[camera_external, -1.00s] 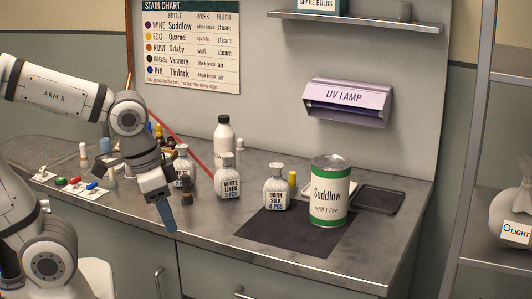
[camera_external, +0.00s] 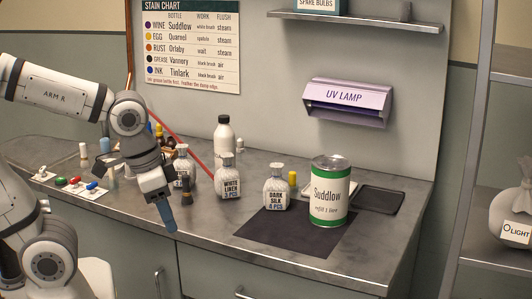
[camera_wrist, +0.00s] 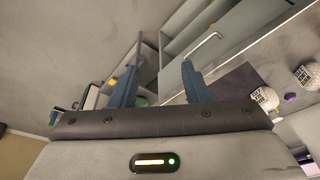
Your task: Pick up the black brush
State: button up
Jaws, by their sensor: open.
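A small dark upright item that looks like the black brush (camera_external: 186,182) stands on the counter, just right of my gripper in the external view. It is small and partly merged with the bottle behind it, so its shape is not fully clear. My gripper (camera_external: 167,212) points down over the counter's front edge, left of and in front of the dark item. In the wrist view my gripper (camera_wrist: 159,70) has its two blue-grey fingers apart with nothing between them. I cannot make out the brush in the wrist view.
Close by stand a labelled bottle (camera_external: 181,163), the White Linen bottle (camera_external: 228,185) and a tall white bottle (camera_external: 224,140). The Dark Silk bottle (camera_external: 276,188) and Suddlow can (camera_external: 329,190) are further right, by a dark mat (camera_external: 285,235). A red line slants down behind my gripper.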

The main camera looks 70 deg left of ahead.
jog(key=shift+o, duration=0.7)
jog(key=w+a+n+b, duration=0.2)
jog(key=w+a, duration=0.7)
jog(key=n+t+y+b, duration=0.1)
jog(key=n+y+b, duration=0.1)
jog(key=n+b, duration=0.15)
send_over(188, 183)
jog(key=s+a, duration=0.1)
jog(key=s, duration=0.1)
notch_tip(188, 183, down, 11)
jog(key=x, duration=0.4)
jog(key=p+x, duration=0.1)
jog(key=x, duration=0.2)
jog(key=shift+s+d, duration=0.1)
jog(key=shift+d, duration=0.25)
jog(key=shift+c, duration=0.2)
grip_shut()
